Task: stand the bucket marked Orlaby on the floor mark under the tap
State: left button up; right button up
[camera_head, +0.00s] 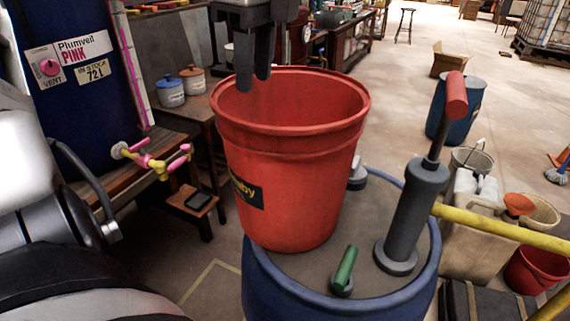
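The red bucket (290,185) stands upright on the lid of a blue drum (340,306). Its dark label (247,193) shows only the ending "laby"; the rest is turned away to the left. My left gripper (253,84) points down over the back of the bucket's mouth. A yellow and pink tap (153,163) sticks out of the dark blue vat (75,110) at left. Part of a pale yellow outline (213,268) shows on the floor below it. My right gripper is not in view.
A grey pump with a red handle (412,215) and a green-handled valve (345,270) rise from the drum lid. A yellow rail (500,231) crosses at right, with canisters and pails beyond. A low stool (190,202) stands near the tap.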

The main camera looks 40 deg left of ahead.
aim_at(253, 120)
pick_arm(q)
jog(key=f, duration=0.9)
jog(key=shift+s+a+p, duration=0.25)
jog(key=shift+a+p, duration=0.1)
jog(key=shift+p, duration=0.05)
jog(key=shift+f, duration=0.1)
jog(key=shift+f+b, duration=0.25)
jog(key=shift+b, duration=0.35)
grip_shut()
dwell(1.4)
